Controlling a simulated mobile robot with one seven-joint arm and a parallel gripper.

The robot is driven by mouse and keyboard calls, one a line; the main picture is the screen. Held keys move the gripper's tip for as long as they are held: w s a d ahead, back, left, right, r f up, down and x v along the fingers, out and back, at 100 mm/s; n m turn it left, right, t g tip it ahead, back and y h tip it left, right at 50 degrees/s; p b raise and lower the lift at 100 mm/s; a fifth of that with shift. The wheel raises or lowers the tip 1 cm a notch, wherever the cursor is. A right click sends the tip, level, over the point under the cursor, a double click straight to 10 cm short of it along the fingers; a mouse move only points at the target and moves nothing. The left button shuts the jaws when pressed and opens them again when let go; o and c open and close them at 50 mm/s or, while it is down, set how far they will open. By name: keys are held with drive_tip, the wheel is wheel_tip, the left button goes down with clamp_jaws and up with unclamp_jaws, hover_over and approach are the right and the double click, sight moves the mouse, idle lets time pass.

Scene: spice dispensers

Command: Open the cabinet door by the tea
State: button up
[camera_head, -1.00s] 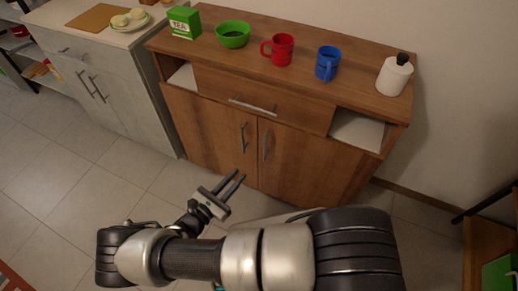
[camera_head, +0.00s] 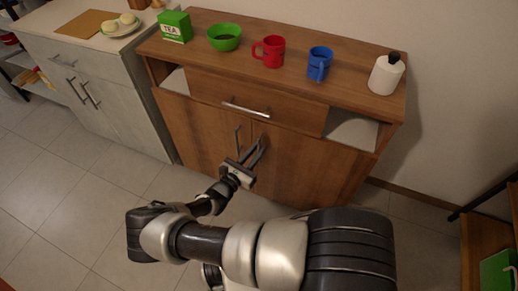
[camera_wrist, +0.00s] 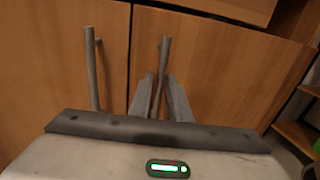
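The green tea box (camera_head: 175,27) stands on the left end of the wooden cabinet top. Below are a left door (camera_head: 195,130) and a right door (camera_head: 310,168), both shut, with upright metal handles near the middle seam. The left door's handle (camera_head: 238,138) also shows in the wrist view (camera_wrist: 92,68). My gripper (camera_head: 258,150) is at the right door's handle. In the wrist view its open fingers (camera_wrist: 160,88) lie on either side of that handle (camera_wrist: 164,52), whose lower part is between them. I cannot tell whether they touch it.
A green bowl (camera_head: 224,37), red mug (camera_head: 269,51), blue mug (camera_head: 319,63) and white bottle (camera_head: 386,73) stand on the cabinet top. A drawer (camera_head: 250,98) is shut above the doors. A grey cabinet (camera_head: 95,85) stands at left. Floor in front is clear.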

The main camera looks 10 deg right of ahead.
drive_tip(key=shift+w+d, duration=0.35)
drive_tip(key=shift+d, duration=0.05)
clamp_jaws()
